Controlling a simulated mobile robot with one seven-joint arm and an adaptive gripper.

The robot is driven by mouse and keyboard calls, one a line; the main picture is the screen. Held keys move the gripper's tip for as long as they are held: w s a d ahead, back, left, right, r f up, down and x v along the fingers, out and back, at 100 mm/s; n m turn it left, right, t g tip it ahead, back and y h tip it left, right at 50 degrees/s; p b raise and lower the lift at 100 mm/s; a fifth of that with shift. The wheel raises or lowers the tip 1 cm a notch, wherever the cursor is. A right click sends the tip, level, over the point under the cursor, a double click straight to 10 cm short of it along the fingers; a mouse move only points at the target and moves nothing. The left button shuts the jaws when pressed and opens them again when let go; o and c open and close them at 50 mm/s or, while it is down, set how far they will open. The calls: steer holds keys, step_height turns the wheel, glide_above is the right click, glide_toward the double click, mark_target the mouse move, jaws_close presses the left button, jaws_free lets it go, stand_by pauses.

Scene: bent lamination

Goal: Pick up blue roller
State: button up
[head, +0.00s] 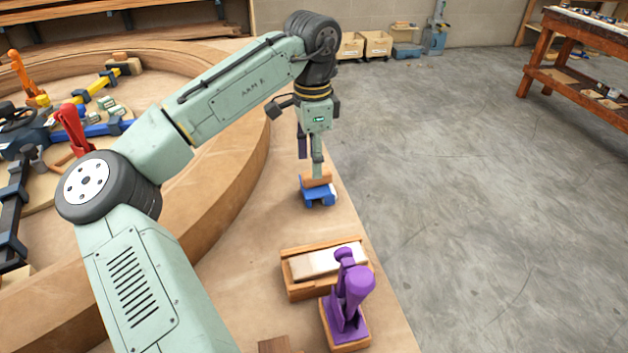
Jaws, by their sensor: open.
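The blue roller (318,197) stands on the wooden bench near its right edge. It has a blue body, a light part at its right side and an orange-brown wooden piece on top. My gripper (309,168) points down over it, with its fingers apart. The near finger reaches down to the wooden top and overlaps it in the picture; I cannot tell whether it touches. The other finger shows behind and to the left, and its tip is partly hidden. The roller rests on the bench and is not held.
A wooden tray (308,293) with a pale block and a purple tool (350,292) on a wooden base stand nearer on the bench. A large curved wooden form (245,165) rises at left, with clamps inside it. Open concrete floor lies right.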

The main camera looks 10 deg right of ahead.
mark_target(317, 185)
step_height(317, 185, down, 4)
steer(key=shift+d+f+p, duration=0.15)
steer(key=shift+p, duration=0.35)
steer(key=shift+c, duration=0.2)
jaws_close()
